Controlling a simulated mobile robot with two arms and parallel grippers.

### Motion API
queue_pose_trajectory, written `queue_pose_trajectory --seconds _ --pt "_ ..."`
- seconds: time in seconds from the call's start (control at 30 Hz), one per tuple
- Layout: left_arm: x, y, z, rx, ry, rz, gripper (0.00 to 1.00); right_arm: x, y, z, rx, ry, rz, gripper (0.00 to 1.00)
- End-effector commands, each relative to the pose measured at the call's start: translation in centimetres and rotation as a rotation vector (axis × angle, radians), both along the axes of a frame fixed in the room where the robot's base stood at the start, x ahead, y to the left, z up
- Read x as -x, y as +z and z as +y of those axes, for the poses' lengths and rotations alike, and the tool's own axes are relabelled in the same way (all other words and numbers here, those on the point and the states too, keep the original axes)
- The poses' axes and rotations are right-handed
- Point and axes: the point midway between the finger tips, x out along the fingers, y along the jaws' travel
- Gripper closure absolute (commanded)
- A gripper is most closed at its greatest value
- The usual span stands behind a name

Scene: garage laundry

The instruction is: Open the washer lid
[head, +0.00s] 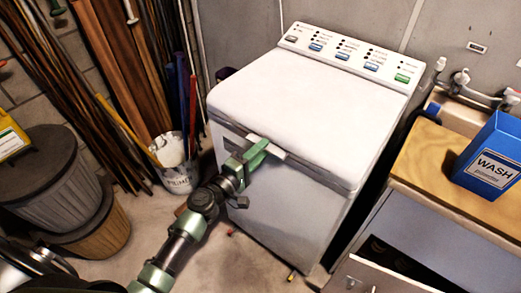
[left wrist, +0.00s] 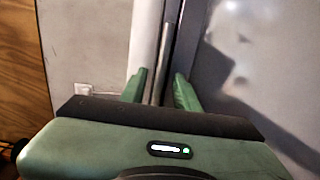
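The washer (head: 290,195) stands against the wall, white on top with a grey front. Its white lid (head: 300,95) lies flat and closed, with a small pale tab (head: 270,147) at the front edge. My left gripper (head: 252,152) is at that front edge, beside the tab. In the left wrist view, the green fingers of my left gripper (left wrist: 160,82) stand apart, with the pale lid edge (left wrist: 146,45) and a dark gap ahead of them. I cannot tell whether a finger touches the tab. My right gripper is out of view.
A wooden counter (head: 432,145) with a blue WASH box (head: 490,158) stands close on the right. A white bucket (head: 178,178) with poles and two lidded bins (head: 50,195) are on the left. The washer's control panel (head: 350,55) runs along its back.

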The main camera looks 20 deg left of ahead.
Motion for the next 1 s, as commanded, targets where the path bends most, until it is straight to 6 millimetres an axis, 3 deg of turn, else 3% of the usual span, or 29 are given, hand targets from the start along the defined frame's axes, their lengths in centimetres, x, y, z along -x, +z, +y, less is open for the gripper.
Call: queue_pose_trajectory --seconds 0.1,0.2,0.23,1.0 --pt "0.01 0.0 0.0 0.0 0.0 0.0 0.69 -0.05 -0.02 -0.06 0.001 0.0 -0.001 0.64" --pt "0.02 0.01 0.01 0.0 0.0 0.0 0.97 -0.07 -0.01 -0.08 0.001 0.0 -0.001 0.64" --pt "0.02 0.01 0.02 0.0 0.0 0.0 1.0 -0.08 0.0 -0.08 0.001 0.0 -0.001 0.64" --pt "0.04 -0.05 0.03 0.0 0.0 0.001 1.0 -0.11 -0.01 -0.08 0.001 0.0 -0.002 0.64"
